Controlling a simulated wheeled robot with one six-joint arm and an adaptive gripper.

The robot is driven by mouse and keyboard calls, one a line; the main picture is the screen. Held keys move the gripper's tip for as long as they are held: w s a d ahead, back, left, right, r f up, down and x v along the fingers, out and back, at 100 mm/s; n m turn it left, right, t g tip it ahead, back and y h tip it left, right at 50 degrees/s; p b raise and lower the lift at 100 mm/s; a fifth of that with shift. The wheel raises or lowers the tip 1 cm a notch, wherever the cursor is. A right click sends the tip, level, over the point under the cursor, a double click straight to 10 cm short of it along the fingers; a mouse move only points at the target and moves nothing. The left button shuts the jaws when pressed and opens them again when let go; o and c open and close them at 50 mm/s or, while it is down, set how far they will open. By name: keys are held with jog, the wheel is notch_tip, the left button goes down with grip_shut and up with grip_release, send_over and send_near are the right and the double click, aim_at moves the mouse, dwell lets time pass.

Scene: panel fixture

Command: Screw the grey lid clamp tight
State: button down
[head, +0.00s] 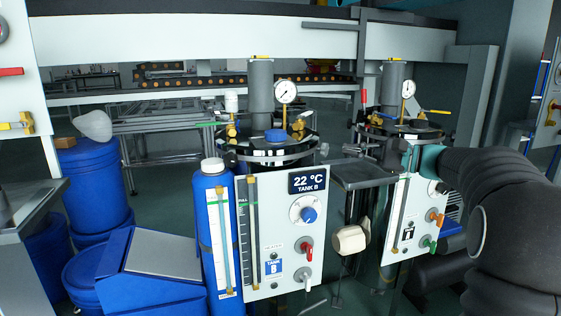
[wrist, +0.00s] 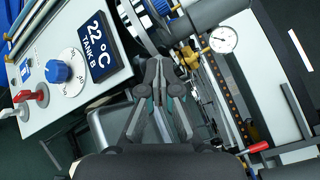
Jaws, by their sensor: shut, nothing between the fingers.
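Tank B's round metal lid (head: 268,150) carries a blue cap (head: 276,135). A small grey clamp (head: 323,151) sits at the lid's right edge in the head view. My gripper (head: 347,150) reaches in from the right, level with the lid rim, its tips close to the clamp. In the wrist view my gripper (wrist: 158,64) has its fingertips together, with nothing seen between them. The lid rim (wrist: 138,28) lies just beyond the tips. The clamp is hard to make out there, and I cannot tell whether the tips touch it.
Tank B's panel (head: 272,230) has a blue knob, a red valve handle and a grey one. A pressure gauge (head: 286,91) and a grey column (head: 261,85) rise above the lid. A grey tray (head: 362,174) lies below my gripper. A second tank panel (head: 408,215) stands at right.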

aim_at(324, 149)
jog(key=shift+d, duration=0.1)
jog(key=shift+w+a+f+n+b, duration=0.4)
jog(key=shift+a+n+b, duration=0.2)
jog(key=shift+a+n, duration=0.4)
jog(key=shift+w+a+f+n+b, duration=0.4)
jog(key=shift+a+n+b, duration=0.2)
jog(key=shift+a+n, duration=0.35)
jog(key=shift+w+a+f+n+b, duration=0.4)
jog(key=shift+a+n+b, duration=0.2)
jog(key=shift+a+n, duration=0.35)
jog(key=shift+w+d+r, duration=0.1)
jog(key=shift+w+d, duration=0.1)
jog(key=shift+d, duration=0.05)
jog(key=shift+r+b, duration=0.2)
jog(key=shift+b, duration=0.55)
jog(key=shift+s+b, duration=0.1)
jog(key=shift+b, duration=0.2)
